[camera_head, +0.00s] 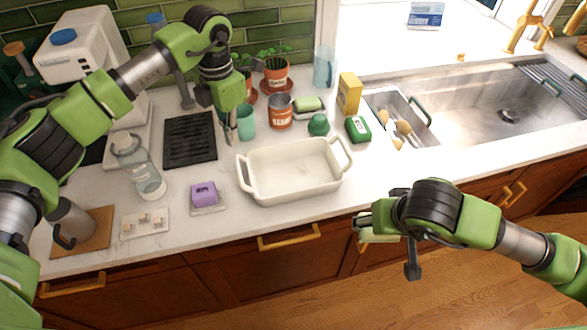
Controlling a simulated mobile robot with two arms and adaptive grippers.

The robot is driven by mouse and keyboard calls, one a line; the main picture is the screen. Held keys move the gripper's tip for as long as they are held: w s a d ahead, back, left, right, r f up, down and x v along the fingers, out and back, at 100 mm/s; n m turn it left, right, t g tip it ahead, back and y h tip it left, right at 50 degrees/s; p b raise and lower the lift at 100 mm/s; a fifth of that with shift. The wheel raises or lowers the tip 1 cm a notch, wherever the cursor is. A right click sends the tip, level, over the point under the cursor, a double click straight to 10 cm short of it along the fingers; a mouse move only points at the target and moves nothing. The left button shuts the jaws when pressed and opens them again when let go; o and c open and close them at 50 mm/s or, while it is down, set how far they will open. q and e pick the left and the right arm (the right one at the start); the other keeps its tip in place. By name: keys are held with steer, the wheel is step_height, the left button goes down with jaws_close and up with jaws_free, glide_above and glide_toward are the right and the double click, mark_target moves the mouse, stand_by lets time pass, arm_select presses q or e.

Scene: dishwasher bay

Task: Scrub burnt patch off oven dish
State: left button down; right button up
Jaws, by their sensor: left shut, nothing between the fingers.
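The white oven dish (293,171), with a handle at each end, sits on the counter in the middle. No dark burnt patch can be made out on its inside. A green and pale sponge (308,105) lies behind the dish. A round green scrubber-like item (318,125) stands just behind the dish's far rim. My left gripper (228,138) points down, shut and empty, behind the dish's left end and close to a green cup (246,122). My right gripper (372,222) is at the counter's front edge, right of the dish; its finger opening is unclear.
A glass bottle (142,170) and purple block (204,194) are at left. The sink (490,110) is at right. Counter right of the dish is clear.

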arm_select(q)
steer(key=shift+r, duration=0.55)
arm_select(e)
steer(key=shift+r, duration=0.3)
arm_select(q)
step_height(320, 180, up, 12)
